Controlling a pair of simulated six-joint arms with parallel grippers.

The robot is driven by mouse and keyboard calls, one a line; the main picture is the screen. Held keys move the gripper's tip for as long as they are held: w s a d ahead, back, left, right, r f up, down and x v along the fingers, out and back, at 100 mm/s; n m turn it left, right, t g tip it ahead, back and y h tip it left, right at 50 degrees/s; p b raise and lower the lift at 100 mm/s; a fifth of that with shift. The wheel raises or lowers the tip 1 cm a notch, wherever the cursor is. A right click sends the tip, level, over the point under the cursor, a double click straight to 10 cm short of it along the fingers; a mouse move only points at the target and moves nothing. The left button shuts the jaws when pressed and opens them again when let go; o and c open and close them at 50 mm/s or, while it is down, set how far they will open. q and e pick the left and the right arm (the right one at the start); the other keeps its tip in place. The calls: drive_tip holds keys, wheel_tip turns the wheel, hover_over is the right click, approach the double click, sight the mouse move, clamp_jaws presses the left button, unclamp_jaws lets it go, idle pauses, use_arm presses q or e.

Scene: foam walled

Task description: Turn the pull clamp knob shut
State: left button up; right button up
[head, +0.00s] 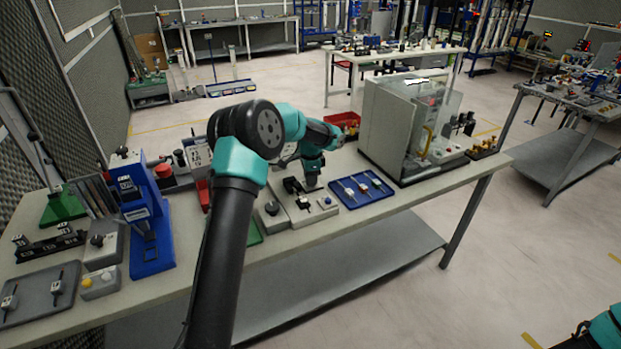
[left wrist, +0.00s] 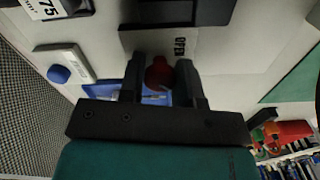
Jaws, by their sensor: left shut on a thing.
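In the left wrist view the red knob (left wrist: 158,74) of the pull clamp sits between the two dark fingers of my left gripper (left wrist: 160,66), which is shut on it. A grey plate (left wrist: 203,42) marked OPEN lies by the knob, with a dark block (left wrist: 180,12) beyond it. In the head view my left gripper (head: 309,184) points down at a grey fixture base (head: 300,213) on the bench. The red knob is hidden there behind the gripper and arm. How far the knob is turned cannot be told. My right gripper is out of view.
A blue tray with small parts (head: 365,189) lies right of the fixture. A black knob (head: 271,208) and a small box with a blue button (head: 327,201) stand close by. A grey cabinet (head: 385,130) and a blue press (head: 148,225) flank the area.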

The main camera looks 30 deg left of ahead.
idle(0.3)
use_arm(q)
drive_tip(key=o, duration=0.9)
drive_tip(key=shift+o, duration=0.2)
wheel_tip(320, 180, up, 18)
drive_tip(key=shift+f, duration=0.25)
drive_tip(key=shift+f, duration=0.1)
